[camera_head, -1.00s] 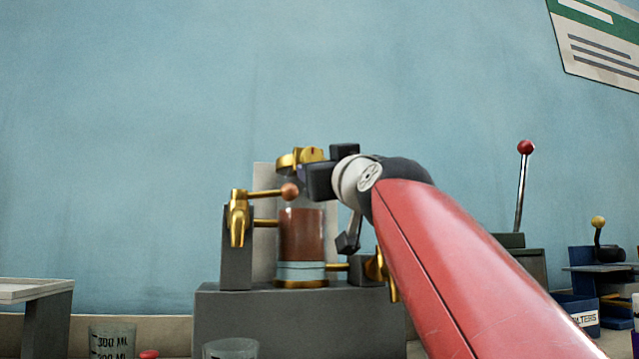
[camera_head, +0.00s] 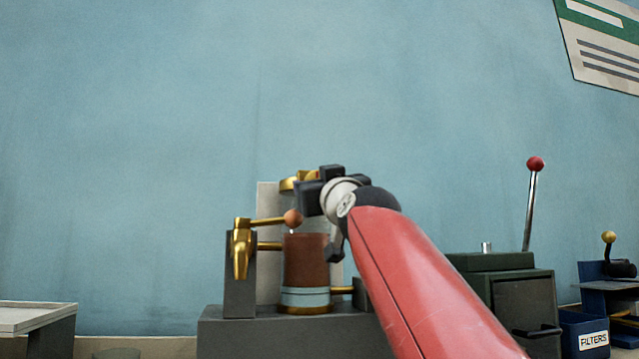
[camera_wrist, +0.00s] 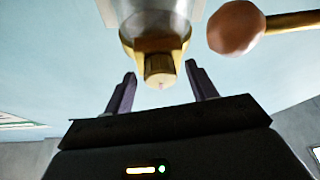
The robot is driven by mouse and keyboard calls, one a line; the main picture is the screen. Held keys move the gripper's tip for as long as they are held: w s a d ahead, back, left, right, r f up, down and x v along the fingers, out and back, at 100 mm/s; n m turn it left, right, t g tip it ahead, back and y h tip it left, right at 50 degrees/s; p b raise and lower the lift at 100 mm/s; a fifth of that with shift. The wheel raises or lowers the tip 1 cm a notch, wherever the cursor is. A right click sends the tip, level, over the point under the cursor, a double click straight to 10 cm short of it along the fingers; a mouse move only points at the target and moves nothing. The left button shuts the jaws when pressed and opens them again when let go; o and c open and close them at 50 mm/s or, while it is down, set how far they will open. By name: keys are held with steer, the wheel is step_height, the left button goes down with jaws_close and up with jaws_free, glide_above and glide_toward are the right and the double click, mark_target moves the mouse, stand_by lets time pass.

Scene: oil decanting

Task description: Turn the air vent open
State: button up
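The air vent, a small brass knob (camera_wrist: 158,68) on the brass cap (camera_wrist: 150,45), tops a glass cylinder holding brown oil (camera_head: 305,258). In the head view the cap (camera_head: 288,184) is partly hidden behind my gripper (camera_head: 308,192). In the wrist view my gripper (camera_wrist: 160,90) is open, one finger on each side of the knob, with visible gaps between fingers and knob. Whether the fingertips reach around the knob's depth or stop short is hard to tell.
A brass tap (camera_head: 240,250) with a copper-ball lever (camera_head: 292,218) stands left of the cylinder; the ball (camera_wrist: 236,27) is close to the fingers. A dark green box (camera_head: 500,285) with a red-knobbed lever (camera_head: 535,164) and a blue filters bin (camera_head: 585,335) are to the right.

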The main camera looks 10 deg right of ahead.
steer(key=c, duration=0.9)
steer(key=shift+o, duration=0.2)
